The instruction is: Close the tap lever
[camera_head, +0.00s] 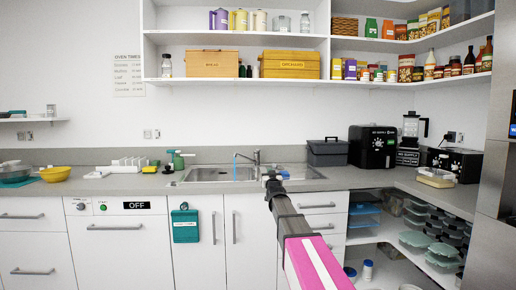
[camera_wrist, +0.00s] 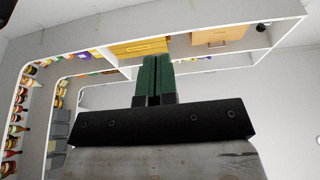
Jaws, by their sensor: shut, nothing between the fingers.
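The tap (camera_head: 256,158) stands behind the sink (camera_head: 208,174), its spout reaching left over the basin. A blue stream of water (camera_head: 235,170) falls from the spout. The lever is too small to make out clearly on the tap. My arm reaches in from the lower right, and my gripper (camera_head: 272,176) is close in front of the tap, slightly to its right in the picture. In the wrist view my gripper (camera_wrist: 152,78) shows green fingers pressed together with nothing between them. The tap does not show in the wrist view, so contact cannot be told.
Loaded shelves (camera_head: 236,81) hang above. Open space lies between counter and shelves.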

